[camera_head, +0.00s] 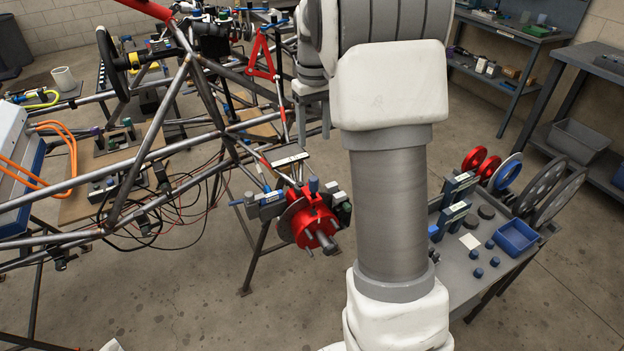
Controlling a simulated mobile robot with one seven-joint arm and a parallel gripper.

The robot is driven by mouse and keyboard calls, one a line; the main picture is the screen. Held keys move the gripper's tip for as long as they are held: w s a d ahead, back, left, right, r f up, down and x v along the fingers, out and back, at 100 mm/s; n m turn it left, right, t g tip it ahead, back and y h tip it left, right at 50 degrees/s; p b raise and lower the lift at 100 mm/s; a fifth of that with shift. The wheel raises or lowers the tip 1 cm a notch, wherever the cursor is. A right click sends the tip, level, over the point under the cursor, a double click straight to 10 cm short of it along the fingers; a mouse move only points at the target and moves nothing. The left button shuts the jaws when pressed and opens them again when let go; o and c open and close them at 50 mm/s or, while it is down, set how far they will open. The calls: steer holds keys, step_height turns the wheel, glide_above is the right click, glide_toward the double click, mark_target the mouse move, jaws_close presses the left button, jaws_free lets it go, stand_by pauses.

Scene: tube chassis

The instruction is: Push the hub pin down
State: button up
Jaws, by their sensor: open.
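The red hub (303,226) sits at the right end of the tube chassis (150,150), with a grey disc behind it and several short studs on its face. A short upright pin with a blue top (313,185) stands on the hub's upper side; I cannot tell for sure that it is the hub pin, or how deep it sits. My gripper (312,138) is partly hidden behind my arm. Its two grey fingers point down, are apart with nothing visible between them, and appear above the hub in the picture, not touching it.
A red triangular arm (262,60) and a link rod stand left of my gripper. Cables hang under the chassis. A grey cart (470,285) with wheels, a blue bin (516,238) and small parts stands at right. Workbenches line the back right. Floor between chassis and cart is clear.

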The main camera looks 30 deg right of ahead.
mark_target(313, 178)
step_height(313, 178, down, 14)
steer(key=shift+r+b, duration=0.1)
steer(key=shift+b, duration=0.65)
jaws_close()
stand_by(1.0)
